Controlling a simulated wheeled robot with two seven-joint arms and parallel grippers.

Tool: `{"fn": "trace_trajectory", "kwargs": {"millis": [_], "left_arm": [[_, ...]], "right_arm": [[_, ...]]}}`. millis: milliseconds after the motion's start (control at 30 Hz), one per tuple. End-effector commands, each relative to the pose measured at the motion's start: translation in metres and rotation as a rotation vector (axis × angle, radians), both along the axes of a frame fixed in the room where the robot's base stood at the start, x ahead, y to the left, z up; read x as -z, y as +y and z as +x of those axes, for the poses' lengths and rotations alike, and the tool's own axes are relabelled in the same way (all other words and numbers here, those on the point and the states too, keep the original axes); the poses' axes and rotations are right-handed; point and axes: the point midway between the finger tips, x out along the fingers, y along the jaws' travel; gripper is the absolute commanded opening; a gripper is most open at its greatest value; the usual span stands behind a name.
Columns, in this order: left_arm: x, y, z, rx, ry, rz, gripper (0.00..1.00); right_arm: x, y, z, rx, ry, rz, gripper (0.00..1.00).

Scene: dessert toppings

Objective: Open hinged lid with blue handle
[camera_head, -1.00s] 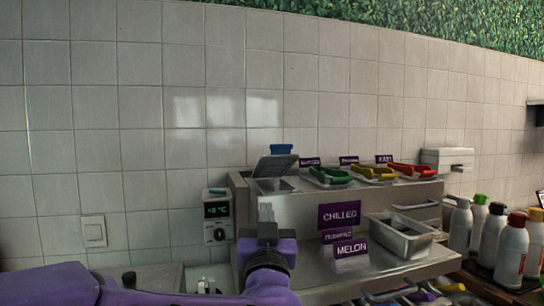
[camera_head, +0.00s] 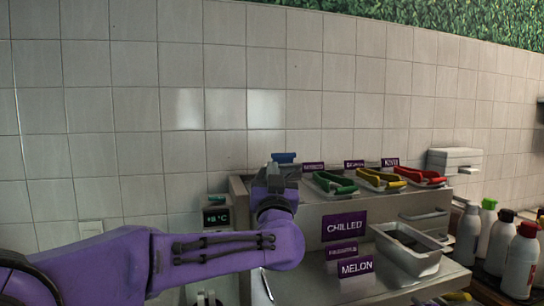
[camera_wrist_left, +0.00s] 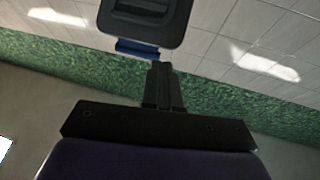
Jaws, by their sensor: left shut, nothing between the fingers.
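The blue handle (camera_head: 284,157) shows at the back left end of the steel topping counter, just above my left gripper (camera_head: 275,170). My gripper and wrist hide the lid and the bin under it in the head view. In the left wrist view, the dark rounded lid (camera_wrist_left: 147,24) is at the top, with the blue handle (camera_wrist_left: 137,48) along its lower edge. My left gripper's fingers (camera_wrist_left: 160,68) are together and empty, with their tips close to the handle. I cannot tell whether they touch it. My right gripper is not in view.
Below are a steel tray (camera_head: 410,247) and purple signs (camera_head: 344,228). Bottles (camera_head: 520,262) stand at far right. The tiled wall is behind.

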Motion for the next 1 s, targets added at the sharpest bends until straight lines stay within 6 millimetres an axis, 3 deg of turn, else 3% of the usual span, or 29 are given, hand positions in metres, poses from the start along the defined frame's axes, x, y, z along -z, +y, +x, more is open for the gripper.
{"fn": "trace_trajectory", "kwargs": {"millis": [33, 200, 667, 1000], "left_arm": [[-0.007, 0.001, 0.007, -0.002, 0.002, -0.002, 0.00], [-0.011, 0.002, 0.020, 0.000, 0.000, -0.001, 0.00], [-0.013, 0.003, 0.022, -0.001, -0.001, 0.000, 0.00], [-0.047, 0.016, 0.033, -0.012, -0.001, 0.000, 0.00]], "right_arm": [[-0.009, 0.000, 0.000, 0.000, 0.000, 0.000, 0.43], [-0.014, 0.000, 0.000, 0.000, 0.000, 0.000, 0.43], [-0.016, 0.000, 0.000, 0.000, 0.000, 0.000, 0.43], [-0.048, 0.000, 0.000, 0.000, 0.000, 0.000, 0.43]]}}
